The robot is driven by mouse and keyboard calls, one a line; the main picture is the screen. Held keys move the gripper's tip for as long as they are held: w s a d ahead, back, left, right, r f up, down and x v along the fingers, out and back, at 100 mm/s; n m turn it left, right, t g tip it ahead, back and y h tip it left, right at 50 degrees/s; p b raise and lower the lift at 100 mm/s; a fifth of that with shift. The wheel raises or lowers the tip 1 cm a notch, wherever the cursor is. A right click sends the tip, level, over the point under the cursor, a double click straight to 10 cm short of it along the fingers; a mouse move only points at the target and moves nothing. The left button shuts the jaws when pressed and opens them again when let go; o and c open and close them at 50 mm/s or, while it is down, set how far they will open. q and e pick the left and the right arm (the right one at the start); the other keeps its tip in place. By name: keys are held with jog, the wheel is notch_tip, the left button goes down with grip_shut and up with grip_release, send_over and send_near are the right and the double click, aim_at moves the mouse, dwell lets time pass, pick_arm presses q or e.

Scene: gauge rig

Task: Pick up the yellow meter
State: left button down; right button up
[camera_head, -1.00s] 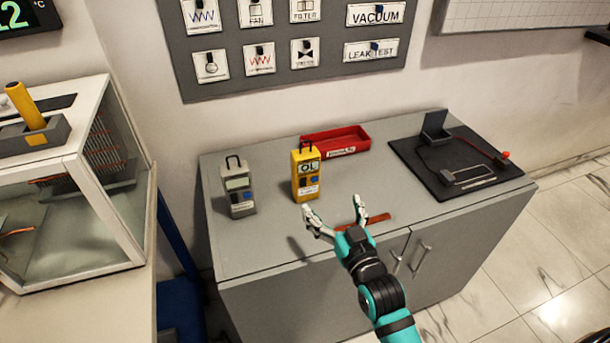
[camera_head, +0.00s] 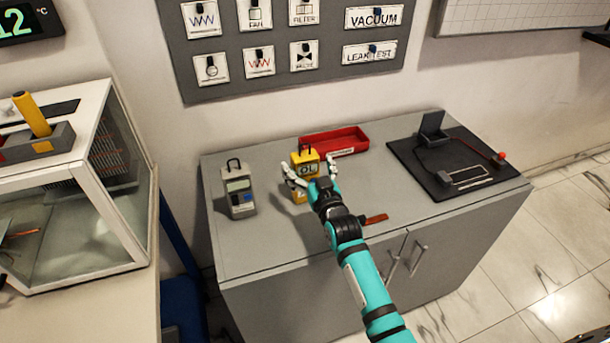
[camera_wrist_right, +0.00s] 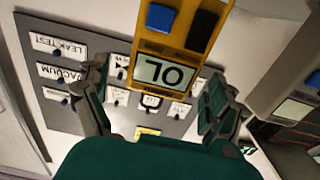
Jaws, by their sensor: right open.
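The yellow meter (camera_head: 305,160) stands upright on the grey cabinet, with a black handle on top and a display reading OL. In the head view my right gripper (camera_head: 310,178) is in front of it, fingers spread open on either side, and hides its lower part. In the right wrist view the meter (camera_wrist_right: 178,45) appears upside down, between the open fingers of my right gripper (camera_wrist_right: 160,105). I cannot tell whether a finger touches it. A similar grey meter (camera_head: 239,190) stands to its left. My left gripper is not in view.
A red tray (camera_head: 350,140) lies just behind and right of the yellow meter. A black board (camera_head: 410,155) with wiring sits at the cabinet's right. A red-brown object (camera_head: 375,219) lies near the front edge. The grey cabinet top (camera_head: 265,235) is clear at front left.

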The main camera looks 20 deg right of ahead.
jog(key=w, duration=0.2)
jog(key=shift+w+a, duration=0.1)
jog(key=shift+w, duration=0.3)
jog(key=c, duration=1.8)
